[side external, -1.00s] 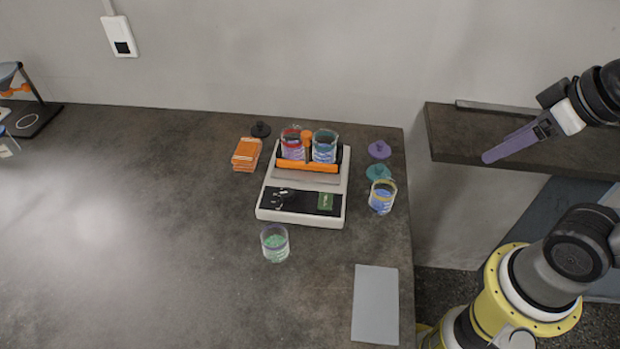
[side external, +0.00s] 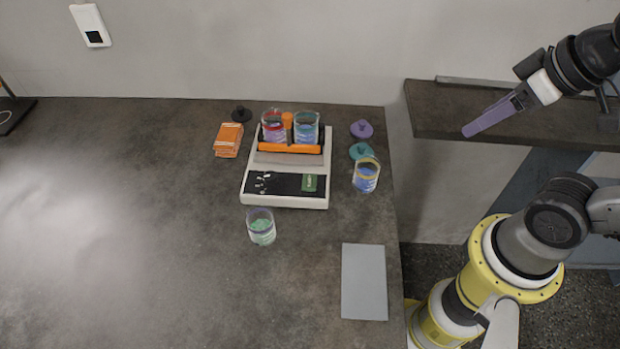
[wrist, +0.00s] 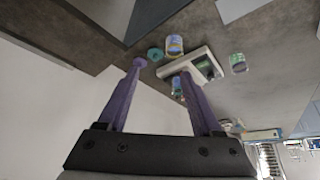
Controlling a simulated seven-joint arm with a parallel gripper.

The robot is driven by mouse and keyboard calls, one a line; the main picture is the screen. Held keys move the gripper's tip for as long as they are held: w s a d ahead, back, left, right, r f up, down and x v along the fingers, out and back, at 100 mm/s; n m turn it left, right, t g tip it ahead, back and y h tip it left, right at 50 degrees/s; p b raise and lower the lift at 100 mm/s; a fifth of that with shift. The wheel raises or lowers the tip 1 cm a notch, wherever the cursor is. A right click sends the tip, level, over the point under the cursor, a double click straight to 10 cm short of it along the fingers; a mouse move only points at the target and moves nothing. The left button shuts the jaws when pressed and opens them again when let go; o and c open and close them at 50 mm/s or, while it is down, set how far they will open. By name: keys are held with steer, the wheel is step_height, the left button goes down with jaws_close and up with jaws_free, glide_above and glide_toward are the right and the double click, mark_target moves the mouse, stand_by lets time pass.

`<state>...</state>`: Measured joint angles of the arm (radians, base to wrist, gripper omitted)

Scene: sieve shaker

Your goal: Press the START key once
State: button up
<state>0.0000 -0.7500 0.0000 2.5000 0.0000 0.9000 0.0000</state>
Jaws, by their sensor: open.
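The sieve shaker (side external: 285,201) is white, with a black front panel (side external: 284,185) bearing a small green display (side external: 310,183) and several tiny pale marks or keys (side external: 262,181). The START key cannot be told apart at this size. The shaker also shows in the wrist view (wrist: 191,58), partly hidden behind a finger. My gripper (side external: 470,131) has long purple fingers. It is high to the right of the shaker, beyond the table's right edge and well apart from it. In the wrist view my gripper (wrist: 162,69) is open and empty between its fingers.
Two jars, red-rimmed (side external: 272,128) and blue (side external: 306,129), sit behind an orange bar on the shaker. A yellow-rimmed jar (side external: 366,177) stands right; a green-filled jar (side external: 261,229) stands in front. Purple (side external: 362,129) and teal (side external: 360,151) lids lie right. A grey pad (side external: 364,281) lies front right.

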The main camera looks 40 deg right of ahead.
jaws_close()
stand_by(1.7)
